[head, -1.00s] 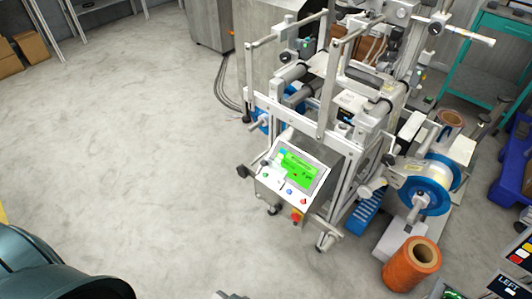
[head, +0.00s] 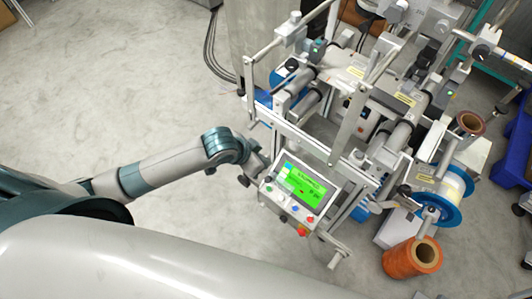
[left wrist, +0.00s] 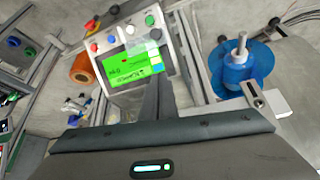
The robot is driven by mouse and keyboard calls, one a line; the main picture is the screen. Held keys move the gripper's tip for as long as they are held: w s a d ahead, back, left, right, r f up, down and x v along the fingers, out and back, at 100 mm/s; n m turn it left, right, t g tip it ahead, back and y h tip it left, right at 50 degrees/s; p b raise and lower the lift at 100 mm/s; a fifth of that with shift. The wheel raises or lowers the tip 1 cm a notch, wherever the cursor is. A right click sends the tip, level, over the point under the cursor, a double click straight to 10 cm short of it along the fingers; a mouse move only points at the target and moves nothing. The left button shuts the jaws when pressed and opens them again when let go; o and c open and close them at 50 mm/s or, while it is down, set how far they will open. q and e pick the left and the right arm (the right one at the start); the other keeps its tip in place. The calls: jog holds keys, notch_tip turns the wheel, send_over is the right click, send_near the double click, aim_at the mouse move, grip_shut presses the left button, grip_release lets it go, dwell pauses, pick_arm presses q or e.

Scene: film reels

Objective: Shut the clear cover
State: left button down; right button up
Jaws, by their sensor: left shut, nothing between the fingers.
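The machine's tilted control panel (head: 298,196) has a green screen and a row of buttons. A small pale, see-through flap (left wrist: 143,48), which looks like the clear cover, stands raised by the green button and overlaps the screen's corner in the left wrist view. In the head view it is too faint to make out surely. My left gripper (head: 264,166) is at the panel's left edge, partly hidden by its own wrist. In the left wrist view its dark fingers (left wrist: 157,98) are shut and empty, before the screen's edge and apart from the flap. My right gripper is out of view.
The machine's upright posts (head: 352,115) and rollers rise behind the panel. A red knob (head: 303,231) sits at the panel's lower edge. An orange reel (head: 412,258) and a blue-flanged reel (head: 437,195) stand to the right. Floor to the left is clear.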

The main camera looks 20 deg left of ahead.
pick_arm(q)
jog(key=shift+r, duration=0.35)
jog(key=shift+s, duration=0.1)
jog(key=p, duration=0.1)
send_over(274, 175)
notch_tip(274, 175, down, 8)
jog(key=shift+d+f, duration=0.1)
jog(key=shift+d, duration=0.05)
jog(key=shift+s+a+f+p, duration=0.3)
jog(key=shift+s+f, duration=0.05)
jog(key=shift+f, duration=0.25)
jog(key=shift+s+a+f+p, duration=0.25)
jog(key=shift+s+f, duration=0.1)
jog(key=shift+f, duration=0.2)
jog(key=shift+s+a+f, duration=0.25)
jog(key=shift+s+f, duration=0.1)
jog(key=shift+f, duration=0.15)
